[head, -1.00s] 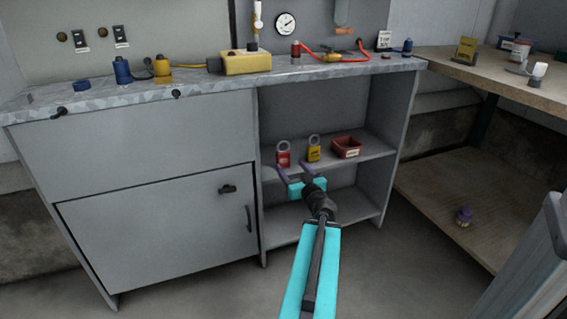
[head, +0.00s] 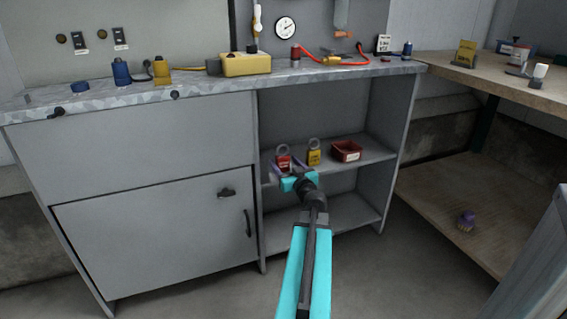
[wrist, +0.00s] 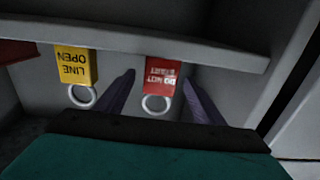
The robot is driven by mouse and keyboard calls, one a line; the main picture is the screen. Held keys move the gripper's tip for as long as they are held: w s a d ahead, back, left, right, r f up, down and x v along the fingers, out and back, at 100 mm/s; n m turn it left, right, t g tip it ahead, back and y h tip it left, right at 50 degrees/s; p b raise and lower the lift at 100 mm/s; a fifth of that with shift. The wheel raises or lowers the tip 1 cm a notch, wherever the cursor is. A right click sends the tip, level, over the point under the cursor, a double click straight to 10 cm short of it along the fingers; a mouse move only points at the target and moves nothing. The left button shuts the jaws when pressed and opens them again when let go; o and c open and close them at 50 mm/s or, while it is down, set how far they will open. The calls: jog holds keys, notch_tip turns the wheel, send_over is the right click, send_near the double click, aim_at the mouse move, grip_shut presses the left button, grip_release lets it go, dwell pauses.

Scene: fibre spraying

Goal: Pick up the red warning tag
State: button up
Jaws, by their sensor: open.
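The red warning tag (head: 284,163), with a grey ring at its top, stands on the upper shelf of the open cabinet bay. In the wrist view the red tag (wrist: 162,75) shows white lettering reading "DO NOT START" upside down, and its ring lies toward me. My gripper (head: 285,166) is open, with its purple fingers on either side of the red tag. In the wrist view my gripper (wrist: 158,85) has a finger to the left and a finger to the right of the tag, with a visible gap on the left.
A yellow tag (head: 314,157) marked "LINE OPEN" stands just right of the red one, close to my gripper. A red bin (head: 346,151) sits farther right on the shelf (head: 372,153). The cabinet side wall is close on the left.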

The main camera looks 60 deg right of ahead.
aim_at(284, 163)
jog(key=shift+w+d, duration=0.1)
jog(key=shift+f+b+x, duration=0.15)
jog(key=shift+b+x, duration=0.15)
jog(key=shift+x, duration=0.6)
jog(key=shift+f+b+x, duration=0.1)
jog(key=shift+b+x, duration=0.15)
jog(key=shift+x, duration=0.65)
jog(key=shift+w+d, duration=0.4)
jog(key=shift+w, duration=0.15)
jog(key=c, duration=1.1)
